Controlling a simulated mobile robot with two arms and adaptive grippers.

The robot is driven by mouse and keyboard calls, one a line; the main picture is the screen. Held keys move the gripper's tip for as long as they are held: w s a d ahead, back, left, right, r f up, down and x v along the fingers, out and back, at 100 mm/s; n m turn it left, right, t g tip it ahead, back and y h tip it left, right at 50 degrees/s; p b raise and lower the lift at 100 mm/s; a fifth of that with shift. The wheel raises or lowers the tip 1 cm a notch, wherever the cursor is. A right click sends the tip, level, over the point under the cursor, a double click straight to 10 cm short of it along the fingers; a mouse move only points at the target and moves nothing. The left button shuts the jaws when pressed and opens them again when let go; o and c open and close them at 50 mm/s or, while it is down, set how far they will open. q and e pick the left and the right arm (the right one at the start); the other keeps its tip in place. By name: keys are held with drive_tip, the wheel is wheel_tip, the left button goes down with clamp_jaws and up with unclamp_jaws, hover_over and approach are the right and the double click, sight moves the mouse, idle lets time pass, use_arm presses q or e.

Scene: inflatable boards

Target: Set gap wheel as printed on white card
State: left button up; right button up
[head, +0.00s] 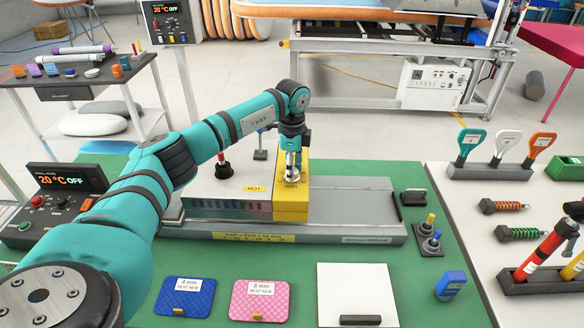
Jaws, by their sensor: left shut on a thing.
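My left gripper (291,172) reaches down over the yellow block (291,206). It is shut on the gap wheel (292,180), a small silvery round part on top of that block; the fingers hide part of it. The scale or pointer reading of the wheel is too small to make out. A white card (352,285) lies flat at the front of the green mat, with a dark bar on its lower edge; I see no print on it from here. My right gripper is not in view.
The yellow block stands across a grey rail with a yellow strip of text (253,237). A blue pad (185,297) and pink pad (260,301) lie left of the card. A heater controller (67,190) is at left. Right, a white table holds tools (498,147).

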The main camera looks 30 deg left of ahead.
use_arm(q)
drive_tip(key=shift+w+r, duration=0.1)
drive_tip(key=shift+r, duration=0.1)
drive_tip(key=o, duration=1.2)
drive_tip(key=shift+f, duration=0.15)
drive_tip(key=shift+c, duration=0.2)
wheel_tip(320, 180, up, 12)
